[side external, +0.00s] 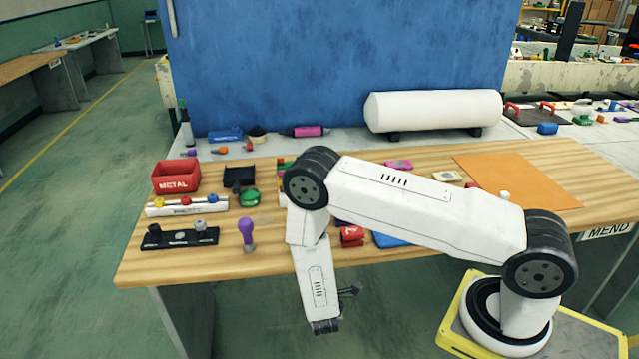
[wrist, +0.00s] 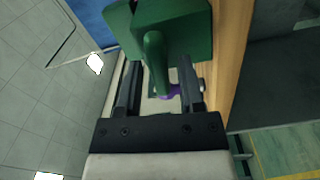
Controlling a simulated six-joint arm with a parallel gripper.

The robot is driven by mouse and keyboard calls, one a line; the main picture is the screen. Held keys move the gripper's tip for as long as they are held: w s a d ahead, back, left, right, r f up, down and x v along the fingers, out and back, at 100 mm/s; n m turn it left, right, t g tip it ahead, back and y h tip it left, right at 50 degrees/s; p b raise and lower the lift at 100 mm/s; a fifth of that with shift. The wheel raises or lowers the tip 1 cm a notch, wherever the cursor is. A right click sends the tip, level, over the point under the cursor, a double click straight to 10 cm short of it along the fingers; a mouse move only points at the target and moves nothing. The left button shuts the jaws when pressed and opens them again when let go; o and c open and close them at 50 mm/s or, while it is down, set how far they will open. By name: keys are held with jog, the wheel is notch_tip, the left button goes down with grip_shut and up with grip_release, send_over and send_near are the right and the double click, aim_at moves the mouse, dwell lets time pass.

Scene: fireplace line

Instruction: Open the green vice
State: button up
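The green vice (wrist: 190,32) fills the top middle of the wrist view, close in front of my gripper. A rounded green bar (wrist: 155,65) hangs from it toward me. My gripper (wrist: 159,80) is open, with one dark finger on each side of the bar. I cannot tell whether either finger touches it. In the side view my gripper (side external: 349,291) is low, in front of the table's front edge. I cannot make out the vice there; my arm covers part of that area.
The wooden table (side external: 290,258) holds a red METAL bin (side external: 175,177), a green item (side external: 249,198), a purple-handled tool (side external: 247,231), a red item (side external: 352,237) and an orange sheet (side external: 520,180). A purple thing (wrist: 170,92) shows between my fingers. Floor in front is clear.

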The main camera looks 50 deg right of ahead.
jog(key=shift+s+a, duration=0.1)
jog(key=shift+v, duration=2.85)
jog(key=shift+s+a, duration=0.1)
jog(key=v, duration=0.7)
jog(key=shift+s+a, duration=0.15)
jog(key=shift+s, duration=0.05)
jog(key=shift+w+r, duration=0.1)
